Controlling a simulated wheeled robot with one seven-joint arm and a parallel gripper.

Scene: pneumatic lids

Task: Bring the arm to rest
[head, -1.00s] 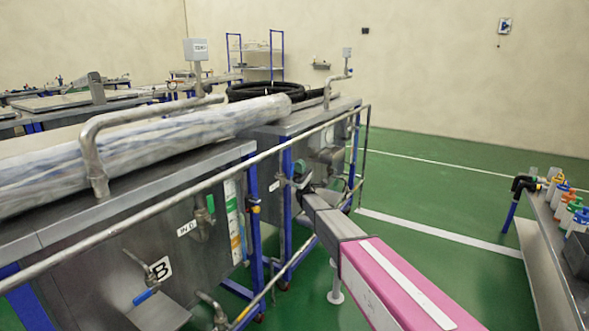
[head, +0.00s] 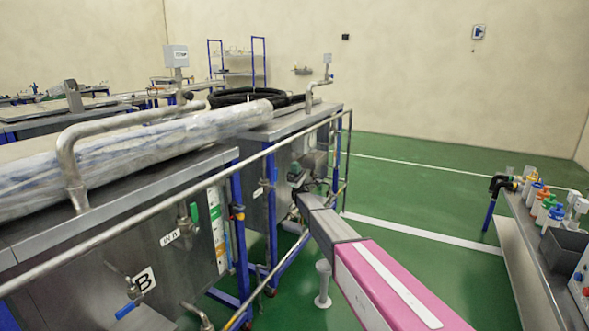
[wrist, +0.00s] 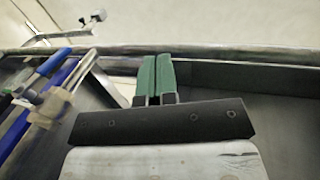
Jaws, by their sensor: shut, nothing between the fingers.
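My arm, pink and grey, reaches forward from the bottom right in the head view. My gripper (wrist: 157,78) shows in the wrist view with its two green fingers side by side, shut and empty. Beyond the fingers runs a metal rail (wrist: 215,53) in front of a dark steel surface; whether the fingertips touch it I cannot tell. In the head view the arm's end is by the far steel tank, near the rail, and the fingers are hard to make out.
A steel tank (head: 75,270) with pipes and a long rail (head: 140,220) stands at the left. A plastic-wrapped roll (head: 130,145) lies on top. A bench (head: 535,255) with several bottles stands at the right. Green floor (head: 410,200) lies clear between them.

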